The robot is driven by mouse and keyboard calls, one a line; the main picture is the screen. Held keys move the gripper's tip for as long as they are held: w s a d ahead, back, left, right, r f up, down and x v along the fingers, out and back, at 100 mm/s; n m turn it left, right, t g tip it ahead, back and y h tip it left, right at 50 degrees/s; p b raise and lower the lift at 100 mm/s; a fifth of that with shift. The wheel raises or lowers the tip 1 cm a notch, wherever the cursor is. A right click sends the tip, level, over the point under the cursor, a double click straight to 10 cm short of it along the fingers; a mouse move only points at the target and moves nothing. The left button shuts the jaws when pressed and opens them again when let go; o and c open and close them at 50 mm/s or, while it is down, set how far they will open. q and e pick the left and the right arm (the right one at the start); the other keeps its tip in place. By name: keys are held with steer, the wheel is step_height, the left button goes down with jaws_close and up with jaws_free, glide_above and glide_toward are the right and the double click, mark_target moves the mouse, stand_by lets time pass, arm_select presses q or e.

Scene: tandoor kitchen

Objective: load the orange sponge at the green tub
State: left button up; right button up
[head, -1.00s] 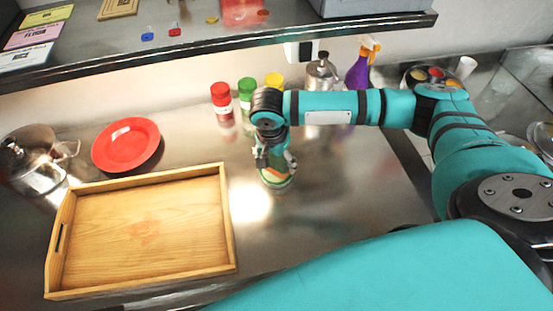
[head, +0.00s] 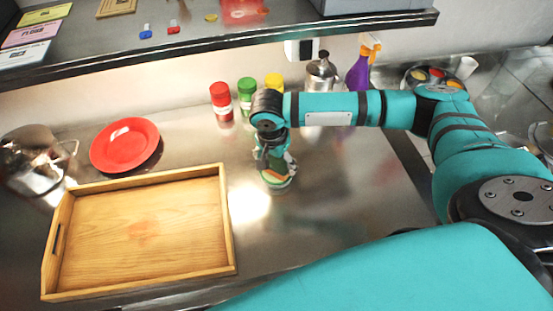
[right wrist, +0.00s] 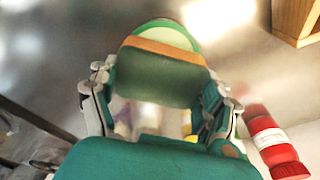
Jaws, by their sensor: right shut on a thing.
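My right gripper (head: 275,172) points down over the steel counter, right of the wooden tray. It is shut on the orange sponge (right wrist: 165,51), which shows in the right wrist view as an orange edge with a dark green face between the fingers. The green tub (right wrist: 162,28) shows just beyond the sponge as a round green rim with a paler inside. In the head view the tub (head: 276,184) is mostly hidden under the gripper. I cannot tell whether the sponge touches the tub or how deep it sits. My left gripper is out of view.
A wooden tray (head: 228,225) and a red plate (head: 125,146) lie to the left, with a metal pot (head: 35,165) beyond. Red (head: 221,101) and green (head: 246,95) shakers stand behind the gripper. A shelf edge (head: 220,45) crosses above. The counter right of the gripper is clear.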

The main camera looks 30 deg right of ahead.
mark_target(276, 160)
steer(key=shift+f, duration=0.5)
stand_by(0.3)
steer(key=shift+p, duration=0.5)
stand_by(2.2)
step_height(276, 160, up, 5)
steer(key=p, duration=0.6)
steer(key=shift+r+p, duration=0.1)
steer(key=shift+p, duration=0.25)
steer(key=shift+r+p, duration=0.55)
steer(key=shift+r, duration=0.35)
